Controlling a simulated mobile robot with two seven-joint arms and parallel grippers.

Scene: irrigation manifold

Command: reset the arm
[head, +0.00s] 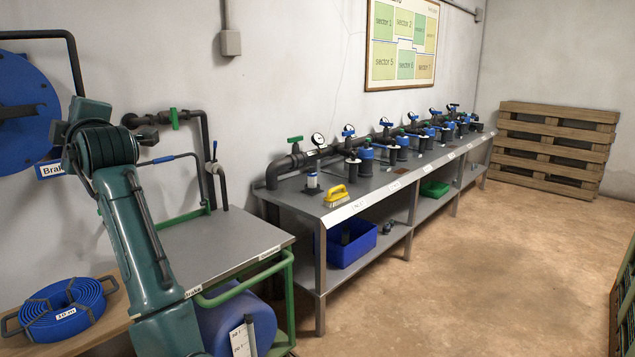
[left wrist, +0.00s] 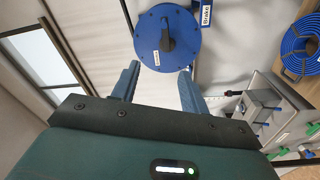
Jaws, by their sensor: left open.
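My left gripper (left wrist: 158,78) shows in the left wrist view with its two blue-grey fingers apart and nothing between them. Past the fingertips is a round blue reel (left wrist: 185,45) with a dark centre handle; I see no contact with it. In the head view my left arm (head: 137,235) rises from the bottom, bent at the top, in front of the wall and left of the grey-topped bench. Its fingers cannot be made out there. The blue reel (head: 22,85) is at the left edge, partly cut off. My right gripper is in neither view.
A grey-topped bench (head: 215,245) with a green frame stands right of my arm. A coiled blue hose (head: 65,312) lies on a wooden surface at lower left. A long manifold table (head: 380,185) carries valves and a yellow brush (head: 336,194). The floor (head: 440,270) at right is clear.

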